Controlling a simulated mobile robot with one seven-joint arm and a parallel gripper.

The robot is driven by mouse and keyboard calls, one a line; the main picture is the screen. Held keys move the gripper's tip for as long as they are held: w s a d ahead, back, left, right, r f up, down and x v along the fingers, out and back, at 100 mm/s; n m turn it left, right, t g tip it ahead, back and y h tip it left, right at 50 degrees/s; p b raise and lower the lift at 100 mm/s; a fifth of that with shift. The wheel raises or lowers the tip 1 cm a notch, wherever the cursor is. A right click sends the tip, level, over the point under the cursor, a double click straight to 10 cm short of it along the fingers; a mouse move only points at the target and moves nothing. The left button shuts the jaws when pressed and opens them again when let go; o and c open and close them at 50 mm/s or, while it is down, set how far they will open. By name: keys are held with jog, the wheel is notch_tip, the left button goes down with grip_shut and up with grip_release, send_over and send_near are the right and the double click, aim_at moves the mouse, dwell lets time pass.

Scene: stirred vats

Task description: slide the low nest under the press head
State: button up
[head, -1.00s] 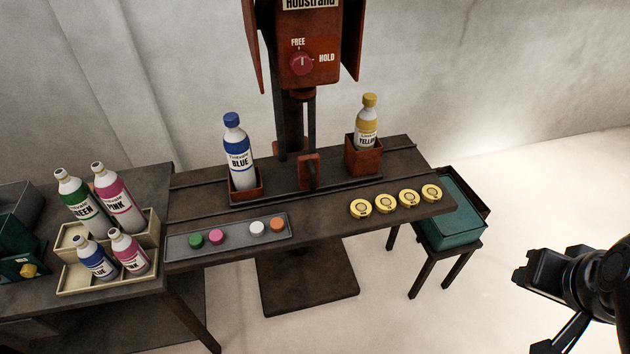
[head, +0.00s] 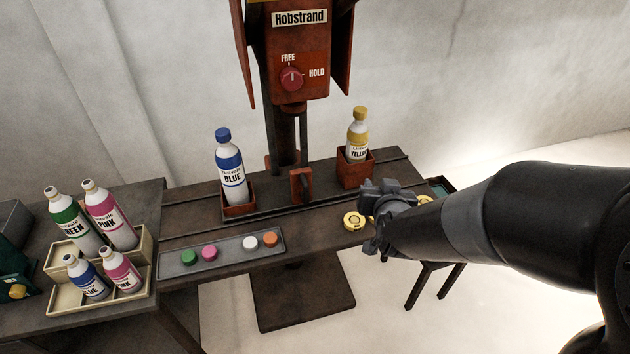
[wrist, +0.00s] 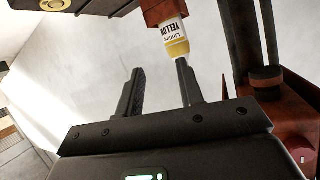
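The low nest (head: 238,211) is a short rust-red box on the left of a dark sliding plate (head: 268,203), holding a tall white bottle with a blue cap (head: 231,168). A taller red nest (head: 355,172) at the right holds a yellow-capped bottle (head: 358,137), which also shows in the wrist view (wrist: 176,42). A red upright handle (head: 301,186) stands between them. The press head (head: 293,105) is above the middle, between the nests. My gripper (head: 372,203) is in front of and just below the tall nest, right of the handle. Its fingers (wrist: 163,88) are apart and empty.
A red dial (head: 291,79) points to FREE. A grey tray (head: 221,256) with several coloured caps lies at the front of the bench. Yellow discs (head: 354,221) lie beside my gripper, partly hidden by my arm. A cream rack (head: 138,249) of bottles stands at left.

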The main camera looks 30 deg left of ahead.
jog(key=s+a+f+n+t+y, duration=0.1)
jog(key=s+a+f+y, duration=0.15)
jog(key=a+f, duration=0.4)
jog(key=n+t+y, duration=0.1)
jog(key=t, duration=0.1)
send_near(306, 192)
jog(key=x, duration=1.1)
jog(key=shift+d+f, duration=0.1)
jog(key=shift+f, duration=0.05)
grip_shut()
